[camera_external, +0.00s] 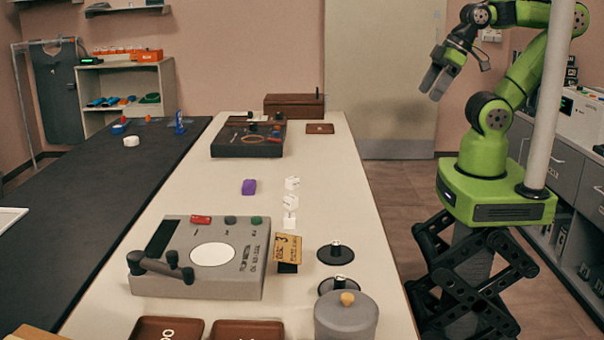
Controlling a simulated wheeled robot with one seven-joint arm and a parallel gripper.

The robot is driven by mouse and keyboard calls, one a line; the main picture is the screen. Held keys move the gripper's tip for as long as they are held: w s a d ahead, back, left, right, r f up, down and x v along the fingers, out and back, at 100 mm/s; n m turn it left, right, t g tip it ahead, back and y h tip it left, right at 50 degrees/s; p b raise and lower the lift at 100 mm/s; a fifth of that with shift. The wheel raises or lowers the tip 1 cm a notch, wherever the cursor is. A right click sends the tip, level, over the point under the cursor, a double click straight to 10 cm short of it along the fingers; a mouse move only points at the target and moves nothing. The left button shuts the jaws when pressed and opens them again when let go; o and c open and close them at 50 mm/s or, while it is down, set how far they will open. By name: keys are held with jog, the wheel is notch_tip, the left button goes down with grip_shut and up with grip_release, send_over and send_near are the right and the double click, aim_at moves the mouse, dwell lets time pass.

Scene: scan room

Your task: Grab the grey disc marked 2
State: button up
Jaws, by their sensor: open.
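I cannot read a 2 on any disc. Two dark round discs with small silver knobs lie on the right side of the cream table, one farther back (335,254) and one nearer (336,286). A grey round body with a tan knob (346,318) stands in front and partly hides the nearer disc. A yellow sign (288,247) beside the discs seems to read "disc 3". My gripper (436,83) is open and empty, high in the air to the right of the table's far half, well apart from the discs.
A grey device with a white round plate (212,255) stands left of the discs. Brown trays (246,330) are at the front.

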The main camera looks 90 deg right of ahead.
aim_at(342, 275)
jog(key=w+a+f+m+y+b, duration=0.1)
jog(key=w+a+f+m+y, duration=0.3)
jog(key=w+a+f+m, duration=0.2)
jog(key=w+a+f+m+g+y+b, duration=0.1)
jog(key=w+a+f+m+y, duration=0.3)
jog(key=w+a+f+m, duration=0.3)
jog(key=w+a+f+m+g+y, duration=0.1)
jog(key=w+a+f+m+y, duration=0.4)
jog(key=a, duration=0.7)
jog(key=shift+w+a+f+m+b, duration=0.2)
jog(key=shift+w+f+m, duration=0.4)
jog(key=shift+w+f, duration=0.35)
jog(key=shift+w+a+f+m+b, duration=0.1)
jog(key=shift+w+f+m+b, duration=0.1)
jog(key=shift+w+f+m, duration=0.7)
jog(key=shift+a+f, duration=0.25)
jog(key=shift+f, duration=0.05)
jog(key=b+x, duration=0.2)
jog(key=x, duration=1.3)
jog(key=shift+a+r+b, duration=0.1)
jog(key=shift+a+b, duration=0.2)
jog(key=shift+d, duration=0.1)
jog(key=shift+c, duration=0.5)
jog(key=c, duration=0.8)
